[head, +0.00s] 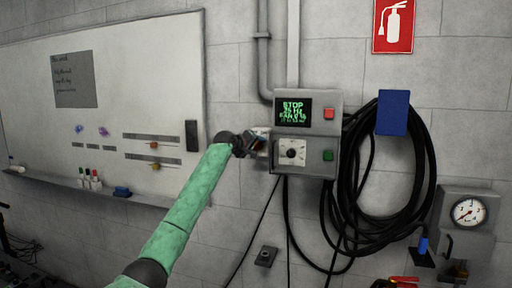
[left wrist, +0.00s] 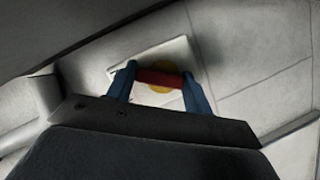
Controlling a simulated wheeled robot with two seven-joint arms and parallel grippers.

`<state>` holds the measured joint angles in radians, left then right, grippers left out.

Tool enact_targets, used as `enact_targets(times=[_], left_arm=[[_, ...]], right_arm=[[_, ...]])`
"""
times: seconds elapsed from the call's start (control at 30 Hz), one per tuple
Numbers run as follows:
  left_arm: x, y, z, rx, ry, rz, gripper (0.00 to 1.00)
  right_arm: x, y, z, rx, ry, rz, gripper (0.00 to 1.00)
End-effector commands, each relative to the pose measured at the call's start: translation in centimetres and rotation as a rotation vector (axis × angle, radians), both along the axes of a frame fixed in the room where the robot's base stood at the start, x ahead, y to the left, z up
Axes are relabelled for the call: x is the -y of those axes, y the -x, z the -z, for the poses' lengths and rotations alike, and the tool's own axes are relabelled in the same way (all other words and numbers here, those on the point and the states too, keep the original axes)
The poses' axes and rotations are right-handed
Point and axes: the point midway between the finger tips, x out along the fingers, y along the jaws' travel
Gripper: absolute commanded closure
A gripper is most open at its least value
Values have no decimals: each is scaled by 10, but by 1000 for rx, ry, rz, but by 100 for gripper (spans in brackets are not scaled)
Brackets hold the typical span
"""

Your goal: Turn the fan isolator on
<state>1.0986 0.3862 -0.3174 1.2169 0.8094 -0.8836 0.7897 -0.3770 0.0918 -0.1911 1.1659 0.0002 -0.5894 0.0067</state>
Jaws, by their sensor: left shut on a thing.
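The fan isolator shows in the left wrist view as a red handle (left wrist: 158,78) over a yellow disc (left wrist: 163,98) on a pale plate (left wrist: 181,48). My left gripper (left wrist: 158,80) has its two blue fingertips shut on the ends of the red handle. In the head view the left gripper (head: 262,143) is at the left side of the grey control box (head: 309,170) and mostly hides the isolator. My right gripper is out of view.
Black cable coils (head: 372,215) hang right of the box, under a blue pad (head: 393,112). A gauge unit (head: 466,215) is at the lower right. A whiteboard (head: 130,90) with a pen ledge (head: 60,184) fills the left wall.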

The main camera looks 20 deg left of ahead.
Motion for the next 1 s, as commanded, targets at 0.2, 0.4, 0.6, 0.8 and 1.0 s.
enact_targets(times=[0.2, 0.4, 0.6, 0.8, 1.0], left_arm=[[3, 0, 5, -3, -107, 3, 72], [3, 0, 6, -1, -156, 3, 72], [3, 0, 6, -2, -171, 3, 72], [3, 0, 7, -2, -172, 3, 72], [3, 0, 6, -1, -171, 2, 29]], right_arm=[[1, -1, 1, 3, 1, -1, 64], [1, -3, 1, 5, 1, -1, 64], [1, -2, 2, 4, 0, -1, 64], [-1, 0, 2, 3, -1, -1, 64], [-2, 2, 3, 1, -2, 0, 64]])
